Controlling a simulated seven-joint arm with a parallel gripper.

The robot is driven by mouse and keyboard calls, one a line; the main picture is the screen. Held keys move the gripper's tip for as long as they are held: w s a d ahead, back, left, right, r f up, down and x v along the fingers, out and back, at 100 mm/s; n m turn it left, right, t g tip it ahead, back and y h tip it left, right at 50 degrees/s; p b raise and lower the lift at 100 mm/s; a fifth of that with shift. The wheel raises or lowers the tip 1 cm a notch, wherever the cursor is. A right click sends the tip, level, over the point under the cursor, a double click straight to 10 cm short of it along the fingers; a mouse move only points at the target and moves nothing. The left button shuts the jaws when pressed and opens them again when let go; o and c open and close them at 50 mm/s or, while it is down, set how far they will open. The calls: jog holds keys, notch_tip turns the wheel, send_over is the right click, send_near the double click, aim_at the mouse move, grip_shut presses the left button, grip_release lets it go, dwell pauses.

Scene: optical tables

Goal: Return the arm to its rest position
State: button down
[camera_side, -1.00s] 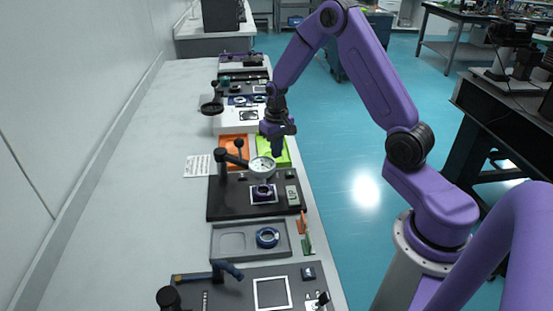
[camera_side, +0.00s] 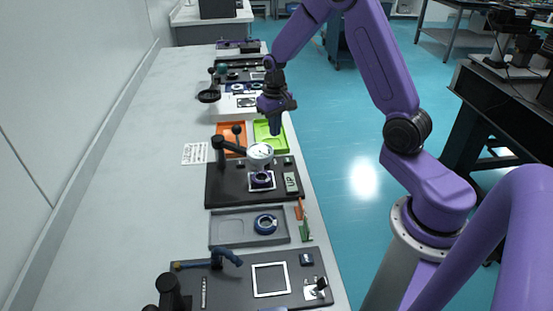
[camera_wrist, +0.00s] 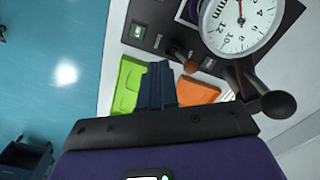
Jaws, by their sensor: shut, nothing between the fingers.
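My arm is purple with black joints and reaches over the bench from the right. My gripper (camera_side: 276,130) is shut and empty, pointing down above the green tray (camera_side: 268,142). In the wrist view its closed dark fingers (camera_wrist: 158,70) show between the green tray (camera_wrist: 127,86) and the orange tray (camera_wrist: 200,92). The fingers look apart from both trays, though the exact height is hard to tell.
A dial gauge (camera_side: 260,151) on a dark base plate (camera_side: 228,190) stands just in front of my gripper; its face (camera_wrist: 240,22) is close in the wrist view. A grey tray (camera_side: 232,229) holds a blue ring (camera_side: 266,224). Open floor (camera_side: 335,150) lies right of the bench.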

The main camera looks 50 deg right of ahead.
jog(key=s+a+r+n, duration=0.1)
jog(key=a, duration=0.2)
jog(key=s+a+r+n, duration=0.1)
jog(key=s+a+r, duration=0.1)
jog(key=a, duration=0.1)
jog(key=s+a+r+n, duration=0.2)
jog(key=a, duration=0.1)
jog(key=shift+s+a, duration=0.2)
jog(key=shift+a, duration=0.05)
jog(key=s+a+r+n, duration=0.2)
jog(key=s+a+n, duration=0.15)
jog(key=s, duration=0.35)
jog(key=s+a+r+n, duration=0.3)
jog(key=s+a, duration=0.1)
jog(key=s, duration=0.4)
jog(key=s+d+r+n, duration=0.1)
jog(key=s+n, duration=0.3)
jog(key=s, duration=0.7)
jog(key=shift+n, duration=0.35)
